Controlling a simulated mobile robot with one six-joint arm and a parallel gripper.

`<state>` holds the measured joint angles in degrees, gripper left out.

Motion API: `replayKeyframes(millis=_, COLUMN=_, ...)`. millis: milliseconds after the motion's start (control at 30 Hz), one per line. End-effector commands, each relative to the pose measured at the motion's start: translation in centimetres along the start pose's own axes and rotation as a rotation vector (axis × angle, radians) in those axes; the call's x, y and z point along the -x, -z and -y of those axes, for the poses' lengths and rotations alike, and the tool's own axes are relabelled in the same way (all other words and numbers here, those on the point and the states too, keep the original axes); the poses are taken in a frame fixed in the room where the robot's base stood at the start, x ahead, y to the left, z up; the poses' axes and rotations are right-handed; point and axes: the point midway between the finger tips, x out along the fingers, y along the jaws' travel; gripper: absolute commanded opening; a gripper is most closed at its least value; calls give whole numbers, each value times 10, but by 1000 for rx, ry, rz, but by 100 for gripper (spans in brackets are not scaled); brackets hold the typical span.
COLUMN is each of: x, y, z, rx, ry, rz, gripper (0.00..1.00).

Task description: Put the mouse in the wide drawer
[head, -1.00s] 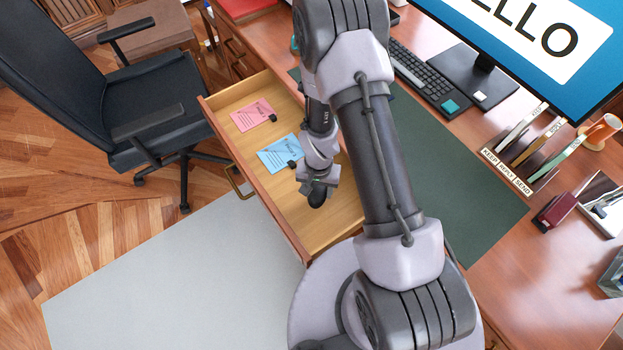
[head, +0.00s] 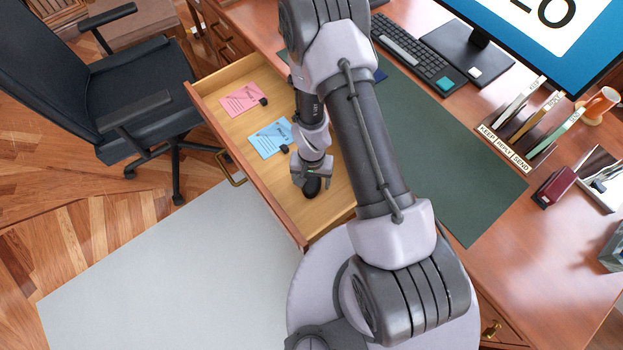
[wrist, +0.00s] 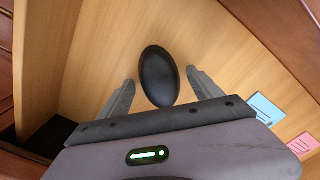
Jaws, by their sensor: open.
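The black mouse (head: 312,187) lies on the floor of the open wide drawer (head: 325,210), near the drawer's right end in the head view. In the wrist view the mouse (wrist: 158,76) sits just beyond and between the fingertips, with a gap on either side. My gripper (head: 312,180) is open and low inside the drawer. In the wrist view its two fingers (wrist: 160,82) are spread apart and neither touches the mouse. Whether the mouse lies fully flat is hard to tell.
A pink note (head: 242,98) and a blue note (head: 270,138), each with a black clip, lie in the drawer. The desk above holds a keyboard (head: 415,55), a green mat (head: 460,190) and a letter sorter (head: 520,130). A chair (head: 130,100) stands left of the drawer.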

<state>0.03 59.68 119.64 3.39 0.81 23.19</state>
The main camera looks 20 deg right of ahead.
Motion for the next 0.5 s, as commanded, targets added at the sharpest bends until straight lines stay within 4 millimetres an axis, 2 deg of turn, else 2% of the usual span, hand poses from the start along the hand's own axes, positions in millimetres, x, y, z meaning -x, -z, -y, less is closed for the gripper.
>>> replayKeyframes(millis=67, x=4, y=0, z=0, rx=0, ry=0, rz=0, gripper=74)
replayKeyframes(millis=133, x=16, y=0, z=0, rx=-1, ry=1, rz=-1, gripper=74)
replayKeyframes(millis=300, x=67, y=1, z=0, rx=0, ry=1, rz=-3, gripper=74)
replayKeyframes(millis=500, x=112, y=1, z=0, rx=0, ry=0, rz=-2, gripper=74)
